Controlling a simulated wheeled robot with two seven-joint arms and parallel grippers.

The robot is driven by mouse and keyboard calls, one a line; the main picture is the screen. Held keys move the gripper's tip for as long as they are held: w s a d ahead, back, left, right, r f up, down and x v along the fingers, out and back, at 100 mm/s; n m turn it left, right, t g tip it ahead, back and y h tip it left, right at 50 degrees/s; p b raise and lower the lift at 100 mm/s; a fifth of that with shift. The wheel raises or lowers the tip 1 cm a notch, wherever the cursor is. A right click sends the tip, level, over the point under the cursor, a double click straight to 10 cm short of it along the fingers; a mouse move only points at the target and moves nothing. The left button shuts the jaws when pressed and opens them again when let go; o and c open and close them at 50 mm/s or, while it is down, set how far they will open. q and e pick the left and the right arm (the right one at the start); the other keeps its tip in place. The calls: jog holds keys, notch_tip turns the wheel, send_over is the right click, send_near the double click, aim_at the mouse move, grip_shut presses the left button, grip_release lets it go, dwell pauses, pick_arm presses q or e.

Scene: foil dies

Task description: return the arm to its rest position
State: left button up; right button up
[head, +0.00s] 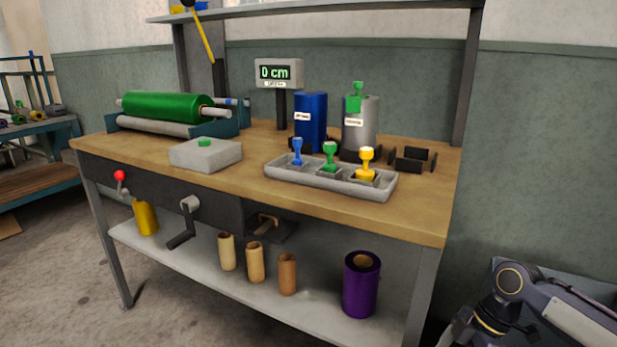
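Part of my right arm (575,318) shows in the lower right corner of the head view, beside the bench's right end and apart from it. Its dark joint (511,280) is bent, and the lower links run down out of the picture. The fingers of my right gripper are not visible. My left arm and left gripper are not in view.
The wooden bench (420,222) holds a green foil roll (165,106), a blue cylinder (310,124), a grey cylinder (360,125) and a tray (330,184) of three stamps. A purple roll (360,290) stands on the lower shelf. A grey bin (570,278) is behind my arm.

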jog(key=s+a+r+m+t, duration=0.3)
jog(key=s+a+m, duration=0.2)
jog(key=s+m, duration=0.35)
jog(key=s+a+r+m+t, duration=0.2)
jog(key=s+a+m+t, duration=0.25)
jog(key=s+m, duration=0.4)
notch_tip(320, 180, up, 34)
jog(key=p, duration=3.4)
jog(key=shift+w+a+r+m+g+h, duration=0.2)
jog(key=shift+a+r+m+g+h, duration=0.1)
jog(key=shift+g+h, duration=0.15)
